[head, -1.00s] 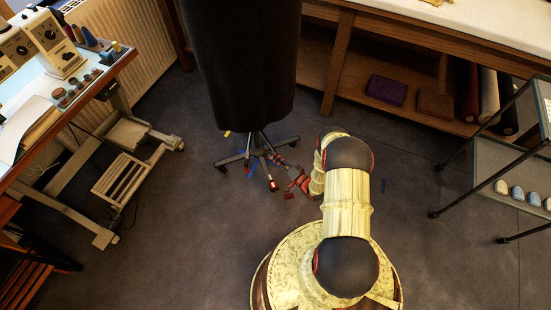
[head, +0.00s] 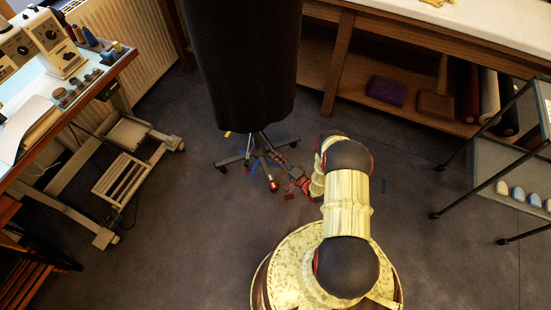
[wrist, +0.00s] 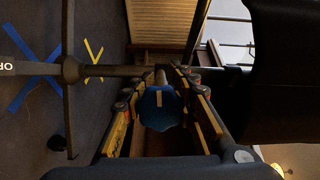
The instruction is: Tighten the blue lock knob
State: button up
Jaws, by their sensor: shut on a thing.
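The blue lock knob (wrist: 158,110) shows in the middle of the wrist view, with a pale mark on its face. It sits on the dark stand post (wrist: 100,71), which runs across the wrist view. My gripper (wrist: 160,92) has a finger on either side of the knob and is shut on it. In the head view my gripper (head: 297,180) is low down at the wheeled stand base (head: 260,154), under the dark dress form (head: 243,60). The knob cannot be made out in the head view.
A sewing table (head: 75,110) stands at the left and a wooden worktable (head: 335,62) at the back. A shelf cart (head: 490,150) stands at the right. Blue and yellow tape (wrist: 35,70) marks the floor. Open floor lies left and right of my base.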

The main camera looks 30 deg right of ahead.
jog(key=o, duration=1.2)
jog(key=shift+c, duration=0.2)
jog(key=v, duration=1.2)
